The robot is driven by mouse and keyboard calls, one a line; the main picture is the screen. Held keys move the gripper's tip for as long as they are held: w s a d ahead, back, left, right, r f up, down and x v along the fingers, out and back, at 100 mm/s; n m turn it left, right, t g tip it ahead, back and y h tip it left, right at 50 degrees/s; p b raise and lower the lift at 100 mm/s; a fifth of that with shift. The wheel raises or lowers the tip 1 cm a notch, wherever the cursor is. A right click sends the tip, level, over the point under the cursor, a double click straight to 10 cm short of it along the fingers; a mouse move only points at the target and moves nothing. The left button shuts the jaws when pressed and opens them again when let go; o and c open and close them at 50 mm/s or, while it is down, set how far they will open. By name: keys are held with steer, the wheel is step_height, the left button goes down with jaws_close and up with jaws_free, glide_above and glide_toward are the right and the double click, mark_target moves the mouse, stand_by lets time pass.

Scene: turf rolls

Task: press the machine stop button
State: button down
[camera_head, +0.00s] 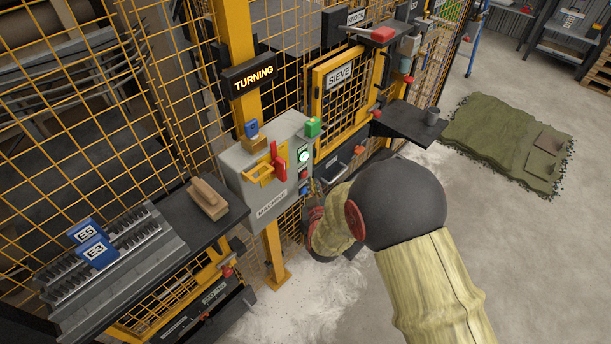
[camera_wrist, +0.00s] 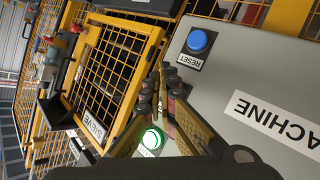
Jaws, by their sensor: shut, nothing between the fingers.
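The grey machine box (camera_head: 240,165) stands on a yellow post. Its right side carries a column of buttons: a lit green one (camera_head: 303,156), a red one (camera_head: 303,174) below it, and a blue one (camera_head: 304,190) lowest. The wrist view shows the blue button (camera_wrist: 198,40) labelled RESET and the glowing green button (camera_wrist: 152,139). My gripper (camera_wrist: 166,76) is shut and empty, its fingertips in front of the panel between these two. The fingers hide most of the red button there; I cannot tell whether they touch it. In the head view my arm hides the fingertips.
A red handle (camera_head: 278,162) with yellow parts sits on the box front. A lit TURNING sign (camera_head: 253,77) hangs above. The yellow SIEVE gate (camera_head: 337,85) and a dark shelf (camera_head: 408,122) stand right of it. A wooden block (camera_head: 207,198) lies left.

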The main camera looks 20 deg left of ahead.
steer(key=shift+w+a, duration=0.1)
steer(key=shift+a, duration=0.05)
stand_by(0.4)
steer(key=shift+a+b, duration=0.25)
steer(key=shift+b, duration=0.05)
steer(key=shift+w+a, duration=0.25)
steer(key=shift+a, duration=0.15)
stand_by(0.9)
steer(key=shift+s+d+b, duration=0.3)
steer(key=shift+s+d, duration=0.05)
steer(key=shift+d, duration=0.45)
steer(key=shift+s+d, duration=0.3)
steer(key=shift+d, duration=0.45)
steer(key=shift+s+d, duration=0.35)
steer(key=shift+d, duration=0.45)
steer(key=shift+s+d, duration=0.3)
steer(key=shift+d, duration=0.45)
